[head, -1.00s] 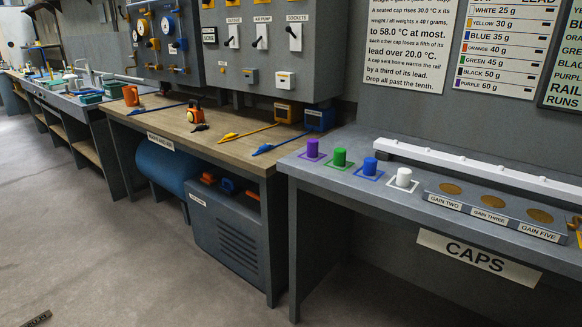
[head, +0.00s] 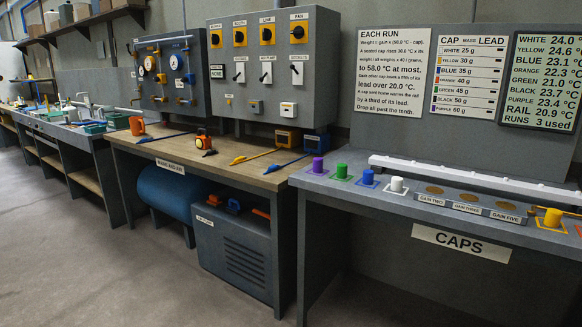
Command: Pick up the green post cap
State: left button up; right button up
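The green post cap (head: 341,170) stands upright on its marked square on the grey caps bench (head: 322,183). It is between the purple cap (head: 318,165) on its left and the blue cap (head: 368,177) on its right. A white cap (head: 397,184) stands further right, and a yellow cap (head: 552,217) stands near the right end. Neither of my grippers shows in the head view.
A row of gain seats (head: 468,197) and a long white rail (head: 460,178) lie along the bench. A wooden-topped bench (head: 240,172) with tools adjoins on the left. The concrete floor (head: 110,265) in front is clear. A board (head: 545,82) lists cap temperatures.

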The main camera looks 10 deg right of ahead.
aim_at(342, 169)
jog(key=u, duration=0.45)
jog(key=i, duration=1.15)
